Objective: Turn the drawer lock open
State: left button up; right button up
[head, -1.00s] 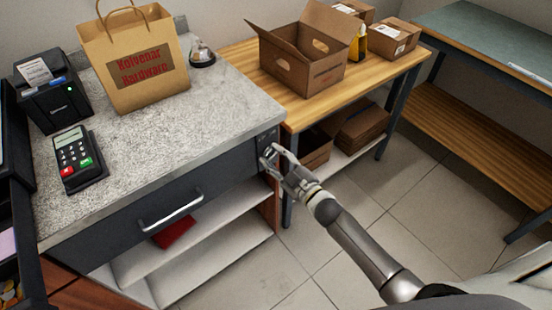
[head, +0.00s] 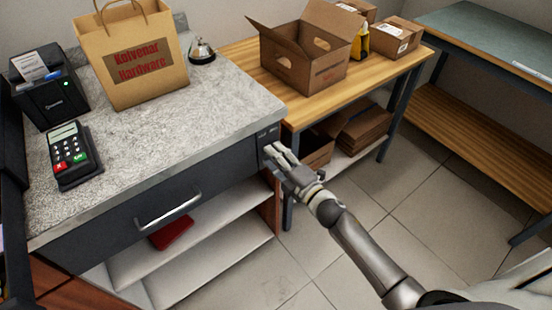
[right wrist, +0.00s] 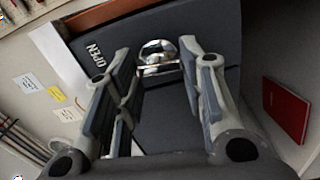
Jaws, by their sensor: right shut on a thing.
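The dark drawer (head: 105,223) sits under the grey countertop, its front flush and its bar handle (head: 168,208) on it. The drawer lock (right wrist: 157,50) shows in the right wrist view as a round chrome piece on the dark front, with the word OPEN printed to its left. My right gripper (head: 268,151) is at the right end of the drawer front and is shut on the lock's turning part. In the right wrist view the gripper (right wrist: 160,72) has one finger on each side of it. The fingers hide the lock in the head view. My left gripper is not in view.
The countertop (head: 205,112) holds a paper bag (head: 140,60), card terminal (head: 72,155), receipt printer (head: 48,90) and bell (head: 202,52). A wooden table (head: 300,105) with cardboard boxes stands just right. A red item (head: 172,232) lies on the shelf below. The floor at right is clear.

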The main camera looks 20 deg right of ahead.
jog(key=shift+n, duration=0.6)
jog(key=o, duration=1)
jog(key=v, duration=1.2)
